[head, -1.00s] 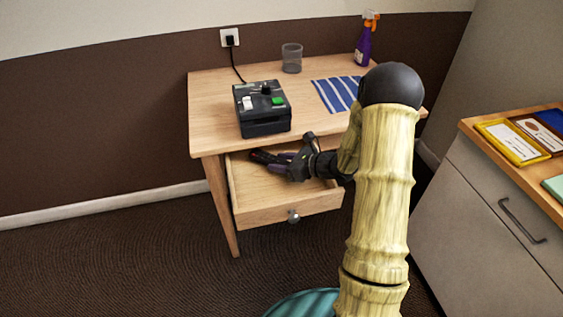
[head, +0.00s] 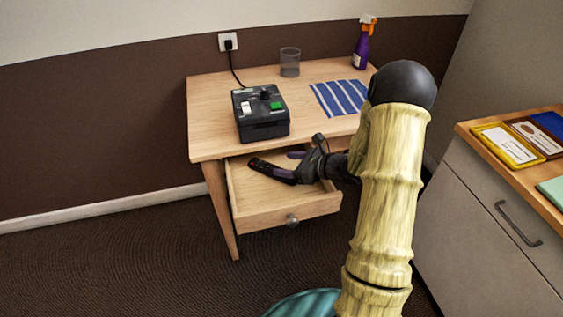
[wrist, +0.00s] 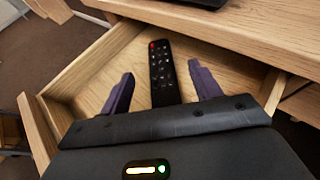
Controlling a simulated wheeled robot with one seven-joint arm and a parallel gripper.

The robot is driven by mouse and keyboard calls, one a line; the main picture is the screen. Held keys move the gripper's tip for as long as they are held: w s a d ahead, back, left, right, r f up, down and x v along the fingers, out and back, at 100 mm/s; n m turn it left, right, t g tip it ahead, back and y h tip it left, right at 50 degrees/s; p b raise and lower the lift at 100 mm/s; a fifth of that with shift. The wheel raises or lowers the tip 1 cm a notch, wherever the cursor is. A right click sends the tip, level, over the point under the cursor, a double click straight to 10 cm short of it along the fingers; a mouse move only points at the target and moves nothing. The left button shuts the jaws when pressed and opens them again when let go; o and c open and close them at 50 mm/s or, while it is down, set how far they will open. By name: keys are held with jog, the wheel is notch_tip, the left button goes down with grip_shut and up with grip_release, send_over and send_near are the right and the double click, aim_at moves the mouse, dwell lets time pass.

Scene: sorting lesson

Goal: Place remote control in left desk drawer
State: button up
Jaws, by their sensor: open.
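The remote control (wrist: 162,72) is slim and black with a red button. It lies inside the open wooden desk drawer (wrist: 105,45), and its near end is hidden behind my gripper's body in the wrist view. In the head view the remote (head: 262,166) shows as a dark bar in the drawer (head: 285,213). My gripper (wrist: 160,90) is open, with one purple finger on each side of the remote and visible gaps between. In the head view my gripper (head: 291,166) reaches into the drawer from the right.
A black box with green and white buttons (head: 262,115) stands on the desk (head: 210,105) above the drawer. A glass (head: 290,62), a blue striped cloth (head: 338,97) and a spray bottle (head: 362,45) are also there. A grey cabinet (head: 480,215) stands at right.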

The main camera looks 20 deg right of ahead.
jog(key=p+v, duration=0.1)
jog(key=v, duration=0.8)
jog(key=shift+w+a, duration=0.1)
jog(key=shift+w, duration=0.05)
dwell(0.4)
jog(key=shift+a, duration=0.1)
dwell(0.4)
